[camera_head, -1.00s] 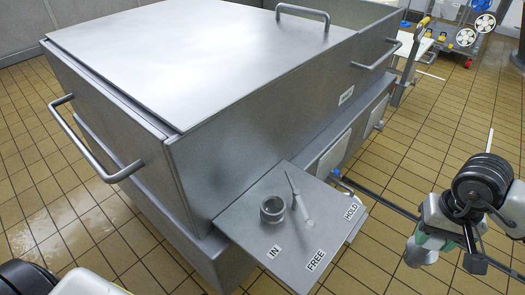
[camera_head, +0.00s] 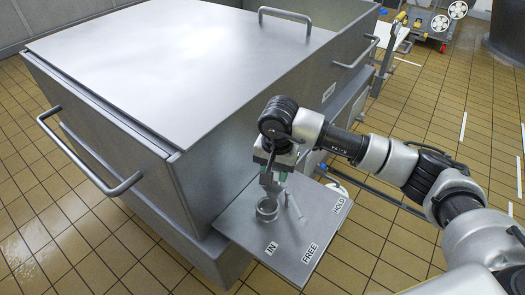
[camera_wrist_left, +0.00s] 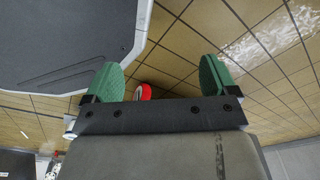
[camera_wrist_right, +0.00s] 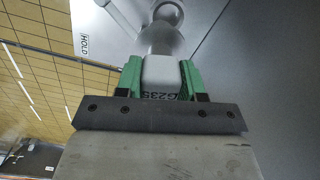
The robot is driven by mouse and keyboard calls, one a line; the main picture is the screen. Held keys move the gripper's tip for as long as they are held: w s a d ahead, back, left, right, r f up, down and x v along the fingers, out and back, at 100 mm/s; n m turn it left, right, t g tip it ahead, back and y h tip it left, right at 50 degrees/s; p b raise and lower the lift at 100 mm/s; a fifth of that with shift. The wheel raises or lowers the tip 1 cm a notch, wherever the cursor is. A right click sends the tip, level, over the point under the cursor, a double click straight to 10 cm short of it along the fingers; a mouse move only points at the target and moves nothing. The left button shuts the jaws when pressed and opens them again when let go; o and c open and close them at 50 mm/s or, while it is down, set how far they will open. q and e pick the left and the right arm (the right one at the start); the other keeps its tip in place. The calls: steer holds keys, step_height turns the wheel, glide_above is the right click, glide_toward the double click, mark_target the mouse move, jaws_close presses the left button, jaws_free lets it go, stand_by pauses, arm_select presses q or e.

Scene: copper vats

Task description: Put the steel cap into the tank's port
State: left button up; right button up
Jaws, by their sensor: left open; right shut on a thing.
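My right gripper (camera_head: 274,163) reaches in over the tank's small side shelf. It is shut on a grey steel piece, taken to be the steel cap; its block-like part (camera_wrist_right: 162,72), marked "G235", shows between the green fingers in the right wrist view. The cap's lower part (camera_head: 268,184) points down at the round steel port collar (camera_head: 267,210) on the shelf. Whether it touches or enters the collar cannot be told. My left gripper (camera_wrist_left: 160,78) is open and empty in the left wrist view, out of the head view.
The big steel tank (camera_head: 150,120) fills the left, with a side handle (camera_head: 92,160) jutting out. The shelf (camera_head: 235,222) carries labels IN, FREE and HOLD, and a pale slanted rod (camera_head: 294,204) close to the collar. Tiled floor (camera_head: 400,245) lies open to the right.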

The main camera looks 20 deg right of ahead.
steer(key=m+p, duration=0.1)
steer(key=m, duration=0.1)
steer(key=w+a+m+p, duration=0.1)
steer(key=m, duration=0.1)
steer(key=shift+w+a+r+p, duration=0.15)
steer(key=shift+a+r+p, duration=0.05)
steer(key=shift+r+p, duration=0.2)
steer(key=shift+f, duration=0.1)
arm_select(q)
steer(key=s+a+f+b, duration=0.1)
steer(key=s+f+b, duration=0.1)
steer(key=s, duration=0.5)
steer(key=shift+s+a+f+g+b, duration=0.25)
steer(key=shift+s+f+g+b, duration=0.05)
steer(key=shift+f+b, duration=0.15)
arm_select(e)
steer(key=shift+f, duration=2.55)
arm_select(q)
steer(key=shift+f, duration=0.15)
arm_select(e)
steer(key=shift+f+b, duration=0.3)
steer(key=shift+b, duration=0.15)
steer(key=shift+f+b, duration=0.8)
steer(key=shift+f, duration=0.25)
arm_select(q)
steer(key=shift+w+d+f+b, duration=0.25)
steer(key=shift+w+f+b, duration=0.15)
steer(key=shift+w+f, duration=0.65)
arm_select(e)
steer(key=shift+f, duration=0.25)
